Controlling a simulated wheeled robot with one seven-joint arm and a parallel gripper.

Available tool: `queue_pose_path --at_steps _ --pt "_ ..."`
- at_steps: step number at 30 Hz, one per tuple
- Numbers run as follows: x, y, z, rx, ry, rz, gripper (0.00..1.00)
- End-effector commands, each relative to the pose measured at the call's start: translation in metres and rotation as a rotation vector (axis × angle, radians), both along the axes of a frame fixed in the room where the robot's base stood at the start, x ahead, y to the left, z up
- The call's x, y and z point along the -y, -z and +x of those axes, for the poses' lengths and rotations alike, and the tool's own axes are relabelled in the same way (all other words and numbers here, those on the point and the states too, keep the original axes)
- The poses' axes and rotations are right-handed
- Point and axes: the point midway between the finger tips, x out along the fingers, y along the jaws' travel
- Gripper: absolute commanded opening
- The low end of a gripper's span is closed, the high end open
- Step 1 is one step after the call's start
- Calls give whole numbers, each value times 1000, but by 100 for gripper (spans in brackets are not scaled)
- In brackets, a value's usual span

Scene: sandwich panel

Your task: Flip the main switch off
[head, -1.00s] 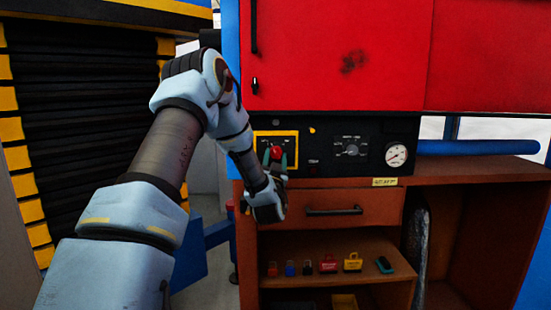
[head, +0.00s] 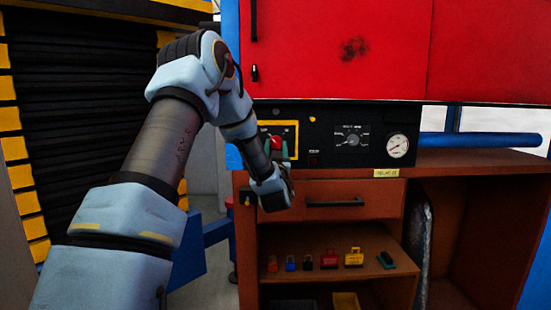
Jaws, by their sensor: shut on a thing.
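The main switch (head: 277,141) is a red handle on a yellow-framed plate (head: 293,127) at the left of the black control panel. My gripper (head: 276,147) has come up to it from below, with its fingers on either side of the red handle and shut on it. My wrist and the fingers hide the lower left of the yellow plate. The exact angle of the handle is too small to tell.
A dial (head: 352,140) and a white gauge (head: 397,146) are on the panel's right. A red cabinet (head: 340,50) hangs above. Below are a drawer (head: 385,192) and a shelf with several padlocks (head: 329,259). A black-slatted shutter (head: 80,110) stands left.

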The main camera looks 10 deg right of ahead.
Motion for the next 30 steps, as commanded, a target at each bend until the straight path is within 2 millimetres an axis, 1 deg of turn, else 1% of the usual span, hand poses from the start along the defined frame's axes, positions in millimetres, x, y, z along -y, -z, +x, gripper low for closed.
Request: queue_pose_path --at_steps 1,9,20,21,28,30 --pt "1 6 0 1 0 -25 0" --pt "1 2 -1 -19 0 -119 0" --pt "1 -1 0 -23 1 -128 0" --pt "1 -1 0 -23 1 -128 56" --pt "1 -1 0 -23 0 -127 82" --pt "1 0 0 -23 0 -127 83"
